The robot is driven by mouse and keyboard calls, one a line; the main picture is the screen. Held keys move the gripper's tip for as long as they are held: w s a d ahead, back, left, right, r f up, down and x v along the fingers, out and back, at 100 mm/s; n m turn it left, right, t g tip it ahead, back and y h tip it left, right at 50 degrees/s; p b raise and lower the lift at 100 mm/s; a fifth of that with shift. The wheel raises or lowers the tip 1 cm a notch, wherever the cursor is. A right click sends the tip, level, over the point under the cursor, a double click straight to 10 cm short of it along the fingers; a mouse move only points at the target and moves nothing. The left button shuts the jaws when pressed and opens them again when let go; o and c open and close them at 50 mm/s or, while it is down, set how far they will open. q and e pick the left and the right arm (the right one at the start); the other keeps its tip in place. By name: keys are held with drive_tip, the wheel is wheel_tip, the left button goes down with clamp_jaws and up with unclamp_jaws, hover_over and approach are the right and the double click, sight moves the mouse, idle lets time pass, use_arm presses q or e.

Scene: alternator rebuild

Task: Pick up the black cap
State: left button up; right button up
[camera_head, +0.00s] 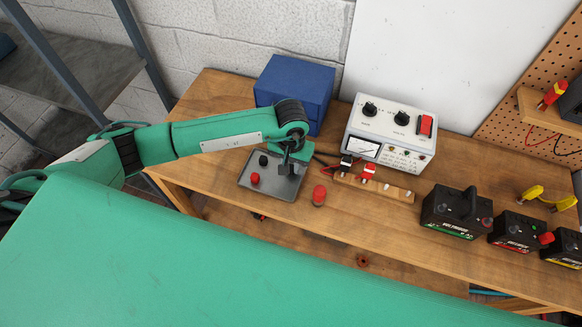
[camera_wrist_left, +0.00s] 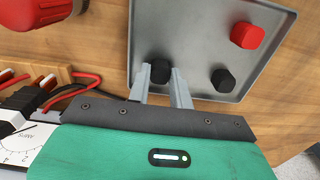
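Two black caps and a red cap sit in a shallow grey tray (camera_head: 277,189), which also shows in the left wrist view (camera_wrist_left: 190,30). One black cap (camera_wrist_left: 160,71) is between the tips of my left gripper (camera_wrist_left: 161,76). The fingers stand apart on either side of it; I cannot tell whether they touch it. The other black cap (camera_wrist_left: 223,80) stands clear to the right, and in the head view (camera_head: 263,160) it is left of my left gripper (camera_head: 287,168). The red cap (camera_head: 255,179) also shows in the wrist view (camera_wrist_left: 247,35). My right gripper is not in view.
A blue box (camera_head: 293,88) and a white meter unit (camera_head: 390,135) stand behind the tray. A larger red part (camera_head: 319,195) stands just right of it. A wooden strip with clips (camera_head: 388,188) and black batteries (camera_head: 455,211) are farther right on the wooden bench (camera_head: 340,225).

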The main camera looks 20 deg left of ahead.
sight(291, 167)
use_arm(q)
drive_tip(key=shift+r, duration=0.1)
drive_tip(key=shift+w+r+b, duration=0.1)
drive_tip(key=shift+r+b, duration=0.2)
drive_tip(key=shift+r, duration=0.25)
wheel_tip(291, 167, up, 19)
drive_tip(key=b, duration=0.5)
drive_tip(key=shift+b, duration=0.4)
drive_tip(key=shift+f, duration=0.15)
